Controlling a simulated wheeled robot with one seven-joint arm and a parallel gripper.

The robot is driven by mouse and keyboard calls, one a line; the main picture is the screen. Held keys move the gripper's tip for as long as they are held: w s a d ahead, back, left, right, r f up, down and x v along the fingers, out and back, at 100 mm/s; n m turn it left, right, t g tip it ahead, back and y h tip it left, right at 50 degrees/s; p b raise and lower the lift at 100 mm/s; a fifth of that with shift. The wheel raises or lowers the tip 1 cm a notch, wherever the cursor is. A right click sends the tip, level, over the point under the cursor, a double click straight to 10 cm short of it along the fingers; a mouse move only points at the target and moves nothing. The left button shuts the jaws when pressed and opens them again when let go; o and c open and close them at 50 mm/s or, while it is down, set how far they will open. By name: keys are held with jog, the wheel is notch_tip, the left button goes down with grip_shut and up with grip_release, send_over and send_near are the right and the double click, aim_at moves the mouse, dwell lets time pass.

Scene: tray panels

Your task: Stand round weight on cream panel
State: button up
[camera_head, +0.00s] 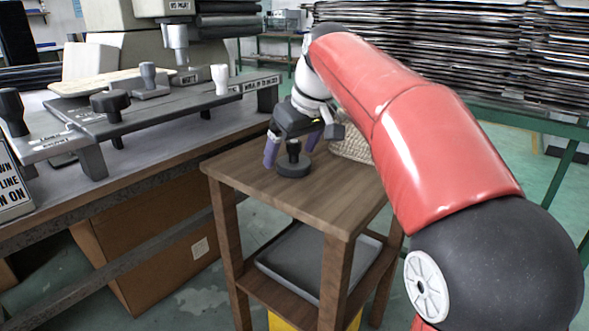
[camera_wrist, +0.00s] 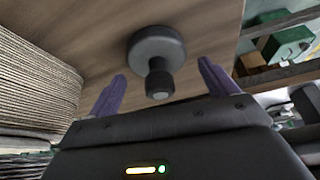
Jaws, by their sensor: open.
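The round weight (camera_head: 293,168), a dark grey disc with an upright knob, stands on the small wooden table; it also shows in the wrist view (camera_wrist: 157,44). My gripper (camera_head: 292,146) is open above it, pointing down. In the wrist view my gripper's (camera_wrist: 160,72) purple fingers are on either side of the knob with gaps visible; whether they reach knob height is unclear. The cream panel (camera_head: 92,86) appears to be the pale flat slab at the back of the left workbench. A weight with a square base (camera_head: 150,92) stands close to its right part.
The workbench (camera_head: 165,146) on the left holds dark grey panels with several knobbed weights, including a black one (camera_head: 110,103). A woven stack (camera_head: 354,146) sits at the wooden table's (camera_head: 330,205) back right. A press-like machine (camera_head: 177,42) overhangs the bench's back. The table front is clear.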

jog(key=shift+w+a+f, duration=0.15)
jog(key=shift+f, duration=0.35)
jog(key=c, duration=1.4)
jog(key=shift+r, duration=0.1)
jog(key=shift+c, duration=0.9)
jog(key=shift+r, duration=0.1)
